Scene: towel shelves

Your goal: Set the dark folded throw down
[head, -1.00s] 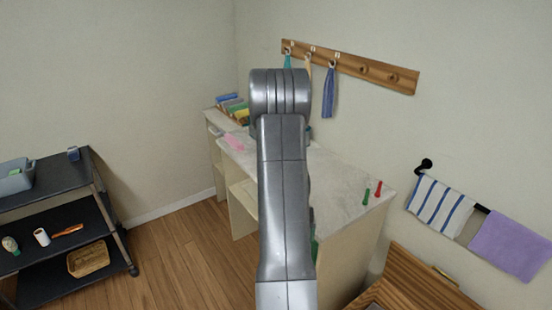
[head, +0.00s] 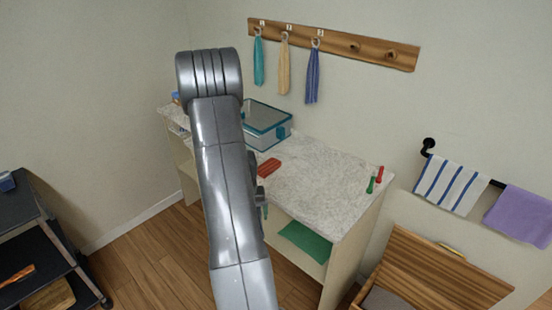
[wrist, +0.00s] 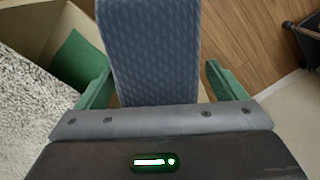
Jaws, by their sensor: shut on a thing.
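The dark folded throw (wrist: 150,45) is blue with a fine pattern. It fills the space between the green fingers of my gripper (wrist: 158,80) in the wrist view, and my gripper is shut on it. The throw's far end runs out of the top of that view. Wooden floor shows to the right of the throw, and the shelf unit to its left. In the head view my own arm hides the gripper and the throw.
A pale-topped shelf unit (head: 318,187) carries a teal-rimmed clear box (head: 267,122) and a red item (head: 269,168). A green cloth (head: 306,242) lies on its lower shelf. An open wooden chest (head: 440,275) stands right; a dark cart (head: 20,215) stands left.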

